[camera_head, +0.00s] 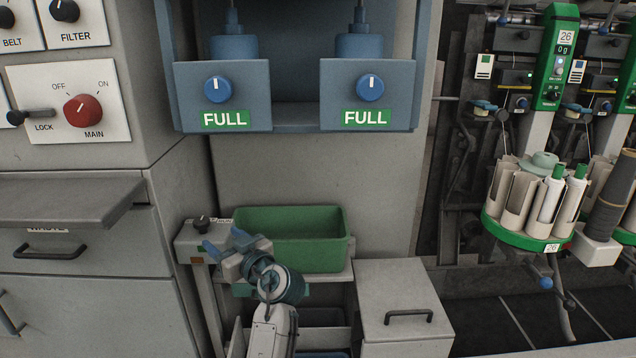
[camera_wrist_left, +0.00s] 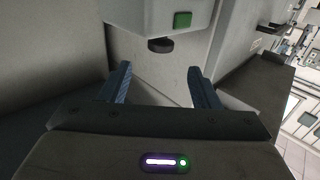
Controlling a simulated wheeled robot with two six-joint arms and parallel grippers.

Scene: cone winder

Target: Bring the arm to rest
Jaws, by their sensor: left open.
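My left arm comes up from the bottom of the head view. My left gripper (camera_head: 222,245) has blue fingers and is in front of the grey post with the dark knob (camera_head: 202,223), left of the green bin (camera_head: 293,240). In the left wrist view the two fingers of the gripper (camera_wrist_left: 160,85) stand wide apart with nothing between them. Beyond them is a pale housing with a green square (camera_wrist_left: 182,19) and a dark round knob (camera_wrist_left: 160,45). My right gripper is not in view.
A grey cabinet with a shelf (camera_head: 70,200) and a drawer handle (camera_head: 50,252) stands at left. A lidded grey box (camera_head: 403,300) is right of the bin. Above hang two blue units marked FULL (camera_head: 222,95). The winder's green carousel (camera_head: 525,238) is at right.

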